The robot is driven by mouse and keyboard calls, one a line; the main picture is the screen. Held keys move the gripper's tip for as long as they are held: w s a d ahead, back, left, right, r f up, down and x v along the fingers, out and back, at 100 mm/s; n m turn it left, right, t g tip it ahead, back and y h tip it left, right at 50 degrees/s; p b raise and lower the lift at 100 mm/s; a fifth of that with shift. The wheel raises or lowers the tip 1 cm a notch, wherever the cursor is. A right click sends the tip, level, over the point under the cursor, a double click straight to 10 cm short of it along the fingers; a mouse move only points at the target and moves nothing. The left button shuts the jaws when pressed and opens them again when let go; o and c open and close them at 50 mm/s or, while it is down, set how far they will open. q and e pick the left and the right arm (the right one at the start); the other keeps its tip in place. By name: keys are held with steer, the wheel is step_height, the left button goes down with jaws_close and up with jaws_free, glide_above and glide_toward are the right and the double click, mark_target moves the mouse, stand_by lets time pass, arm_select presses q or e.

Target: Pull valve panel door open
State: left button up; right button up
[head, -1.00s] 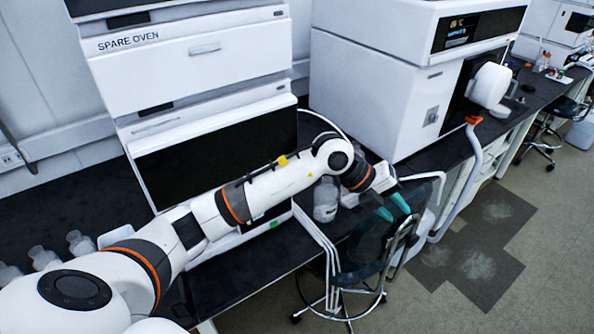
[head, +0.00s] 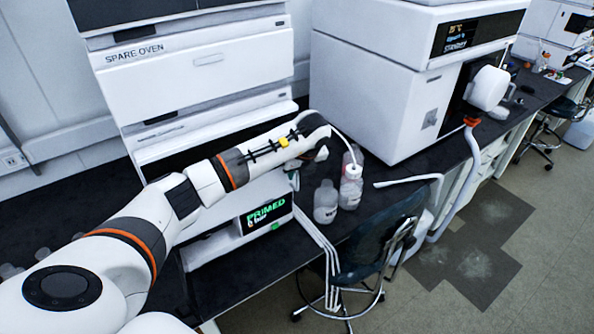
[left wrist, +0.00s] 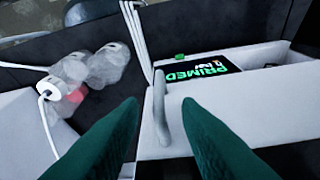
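The valve panel appears to be the low white unit with a lit "PRIMED" screen (head: 265,216), under the spare oven on the bench. The screen also shows in the left wrist view (left wrist: 203,70). A pale grey bar handle (left wrist: 161,110) stands on the white front (left wrist: 210,110); I see no open door gap. My left gripper (left wrist: 159,101) is open, its two green fingers on either side of the handle in the picture. I cannot tell whether they touch it. In the head view my own arm hides the fingers and handle. My right gripper is not in view.
Clear bottles (head: 326,202) stand on the dark bench right of the unit, one with a white cap and tube (head: 352,172). White tubes run down the bench front. A chair (head: 375,250) stands before it. A large white instrument (head: 370,95) is at the right.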

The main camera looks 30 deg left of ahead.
arm_select(q)
steer(key=shift+x, duration=1.4)
steer(key=shift+c, duration=0.5)
jaws_close()
